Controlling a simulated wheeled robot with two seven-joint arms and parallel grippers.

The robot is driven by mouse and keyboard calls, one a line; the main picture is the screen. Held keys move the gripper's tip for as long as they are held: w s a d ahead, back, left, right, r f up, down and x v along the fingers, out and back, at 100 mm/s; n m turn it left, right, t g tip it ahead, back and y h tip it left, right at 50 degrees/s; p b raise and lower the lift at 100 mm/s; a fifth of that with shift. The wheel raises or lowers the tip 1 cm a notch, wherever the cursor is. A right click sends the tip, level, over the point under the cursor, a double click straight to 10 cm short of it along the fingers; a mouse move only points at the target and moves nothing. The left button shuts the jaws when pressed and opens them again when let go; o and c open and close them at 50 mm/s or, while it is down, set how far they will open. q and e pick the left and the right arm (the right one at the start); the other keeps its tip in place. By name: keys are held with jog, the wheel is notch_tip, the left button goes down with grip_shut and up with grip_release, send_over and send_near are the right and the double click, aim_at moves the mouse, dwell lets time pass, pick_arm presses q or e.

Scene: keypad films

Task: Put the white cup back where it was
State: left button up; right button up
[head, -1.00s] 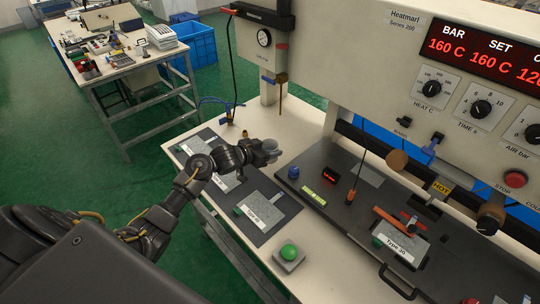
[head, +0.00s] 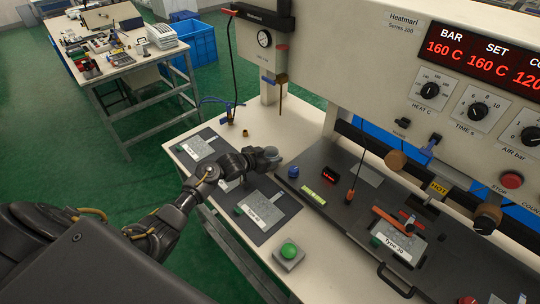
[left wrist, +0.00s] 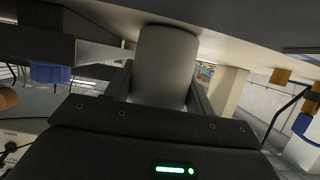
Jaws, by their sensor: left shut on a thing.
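My left gripper (head: 262,160) is shut on the white cup (head: 271,153), which looks pale grey and is small and partly hidden by the fingers in the head view. In the left wrist view the cup (left wrist: 165,62) is a plain cylinder between the two fingers (left wrist: 162,90). The gripper is at the bench, beside the left edge of the dark press plate. I cannot tell whether the cup touches the bench top. My right gripper is not in view.
A blue-capped item (head: 293,172) stands close right of the cup. Typed cards lie on dark mats (head: 262,217) nearer me. A brass fitting (head: 245,133) and a hanging rod (head: 281,97) are behind. A green button (head: 289,250) is in front. Bare bench (head: 292,130) lies behind the cup.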

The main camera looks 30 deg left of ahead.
pick_arm(q)
jog(key=shift+s+d+f+b, duration=0.1)
jog(key=shift+s+f+b, duration=0.2)
jog(key=shift+f, duration=0.25)
jog(key=o, duration=0.7)
jog(key=shift+f, duration=0.1)
jog(key=o, duration=0.3)
jog(key=shift+d+f, duration=0.15)
jog(key=shift+o, duration=0.2)
jog(key=shift+s, duration=0.1)
jog(key=shift+r+p, duration=0.35)
jog(key=shift+r, duration=0.15)
jog(key=shift+a+f, duration=0.1)
jog(key=shift+a, duration=0.1)
jog(key=v, duration=0.7)
jog(key=r+b+v, duration=0.1)
jog(key=v, duration=0.3)
jog(key=shift+a+r, duration=0.15)
jog(key=shift+a, duration=0.05)
